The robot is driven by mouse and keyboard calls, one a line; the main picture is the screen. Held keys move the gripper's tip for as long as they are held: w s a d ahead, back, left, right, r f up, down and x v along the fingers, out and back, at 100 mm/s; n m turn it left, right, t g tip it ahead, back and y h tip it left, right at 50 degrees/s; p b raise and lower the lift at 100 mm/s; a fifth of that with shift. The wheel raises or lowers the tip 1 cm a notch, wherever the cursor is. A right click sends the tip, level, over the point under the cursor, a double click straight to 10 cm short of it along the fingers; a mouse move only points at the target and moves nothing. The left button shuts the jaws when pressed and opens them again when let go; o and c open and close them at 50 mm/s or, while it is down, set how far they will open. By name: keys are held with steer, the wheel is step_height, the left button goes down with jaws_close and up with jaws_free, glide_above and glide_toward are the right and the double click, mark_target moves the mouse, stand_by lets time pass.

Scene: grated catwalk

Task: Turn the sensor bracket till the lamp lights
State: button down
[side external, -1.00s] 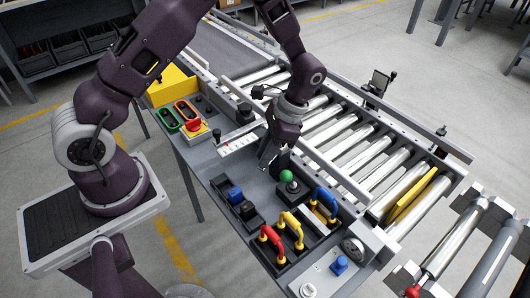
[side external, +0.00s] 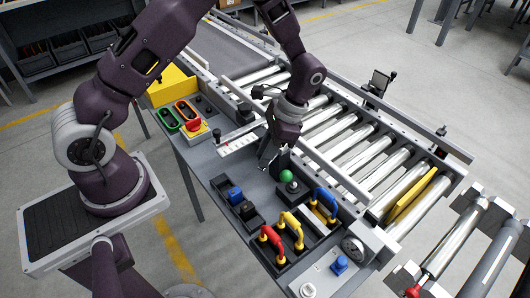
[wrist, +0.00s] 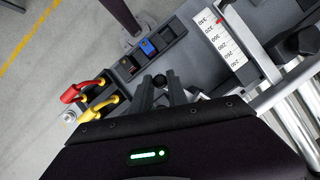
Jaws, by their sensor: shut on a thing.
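My gripper (side external: 266,162) points down over the grey control panel (side external: 222,178), just left of the green-ball joystick (side external: 286,176). In the wrist view its fingers (wrist: 161,88) are close together around a small black rounded part (wrist: 158,80). Most of that part is hidden, so I cannot tell whether it belongs to the sensor bracket. A black square-headed device on a post (side external: 378,82) stands at the far rail, away from my gripper. I cannot make out a lit lamp.
Red and yellow handles (side external: 271,239) and a blue handle (side external: 326,203) stand up nearby. Blue and black switches (side external: 235,195) lie left of the gripper. A white scale (side external: 238,144) lies behind it. Conveyor rollers (side external: 350,150) run alongside.

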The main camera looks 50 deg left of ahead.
steer(key=a+m, duration=0.1)
steer(key=a+m+t+y, duration=0.1)
steer(key=m, duration=0.1)
steer(key=shift+s+a+m, duration=0.2)
steer(key=shift+a+m, duration=0.05)
steer(key=shift+m, duration=0.05)
steer(key=c, duration=1.3)
jaws_free()
steer(key=v, duration=0.7)
steer(key=shift+d+r, duration=0.1)
steer(key=s+r+n+t+h, duration=0.1)
steer(key=s+r+n+t, duration=0.45)
steer(key=r, duration=0.95)
steer(key=s+d+r+n+t+h, duration=0.1)
steer(key=s+r, duration=0.1)
steer(key=s, duration=0.5)
steer(key=s+d+r+n+t+h, duration=0.1)
steer(key=s+r+n+t, duration=0.1)
steer(key=s, duration=0.5)
steer(key=shift+d+r, duration=0.15)
steer(key=shift+r, duration=0.3)
